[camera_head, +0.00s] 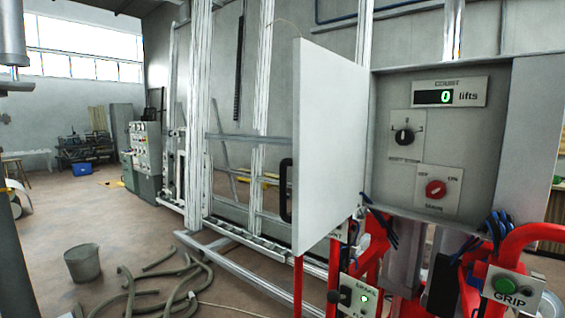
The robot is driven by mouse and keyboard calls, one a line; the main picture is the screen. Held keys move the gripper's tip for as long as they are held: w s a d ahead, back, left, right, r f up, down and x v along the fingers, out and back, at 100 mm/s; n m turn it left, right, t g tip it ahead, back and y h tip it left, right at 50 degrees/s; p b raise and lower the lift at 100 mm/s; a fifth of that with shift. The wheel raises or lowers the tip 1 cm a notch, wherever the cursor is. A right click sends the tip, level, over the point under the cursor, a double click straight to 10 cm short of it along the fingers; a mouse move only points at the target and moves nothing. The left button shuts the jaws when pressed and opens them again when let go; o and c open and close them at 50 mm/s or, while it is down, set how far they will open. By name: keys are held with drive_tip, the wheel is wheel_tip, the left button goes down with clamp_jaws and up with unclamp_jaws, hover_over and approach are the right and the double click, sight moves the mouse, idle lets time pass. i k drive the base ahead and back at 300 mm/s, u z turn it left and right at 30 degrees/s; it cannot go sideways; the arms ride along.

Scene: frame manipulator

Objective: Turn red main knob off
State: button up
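The red main knob (435,189) is a round red knob on a pale square plate, low on the inside of an open grey control cabinet (385,165) at the right. Small labels sit at the plate's upper left and upper right corners; the left one seems to read OFF. The knob's pointing direction is too small to tell. The cabinet's pale door (325,145) stands swung open to the left, with a dark handle on it. Nothing covers the knob. My gripper is not in view.
A black selector knob (404,136) sits above the red one, under a counter display (447,96) showing 0. Red framework with a green GRIP button (505,286) stands below right. A bucket (83,262) and loose hoses (170,285) lie on the floor at lower left.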

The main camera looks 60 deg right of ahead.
sight(436, 189)
drive_tip(key=z, duration=0.35)
drive_tip(key=i, duration=0.75)
drive_tip(key=z, duration=2.75)
